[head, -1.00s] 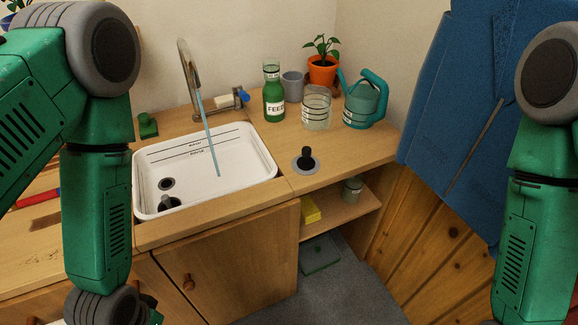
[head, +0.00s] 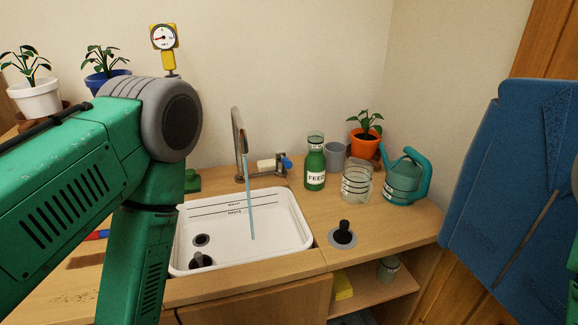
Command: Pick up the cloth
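Neither gripper is in view. My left arm covers the left part of the counter.
A white sink (head: 240,262) with running water sits in the counter. Behind and right of it stand a green feed bottle (head: 315,164), a clear jar (head: 356,185), a teal watering can (head: 403,180) and an orange plant pot (head: 363,143). A black knob (head: 343,233) rises from the counter.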

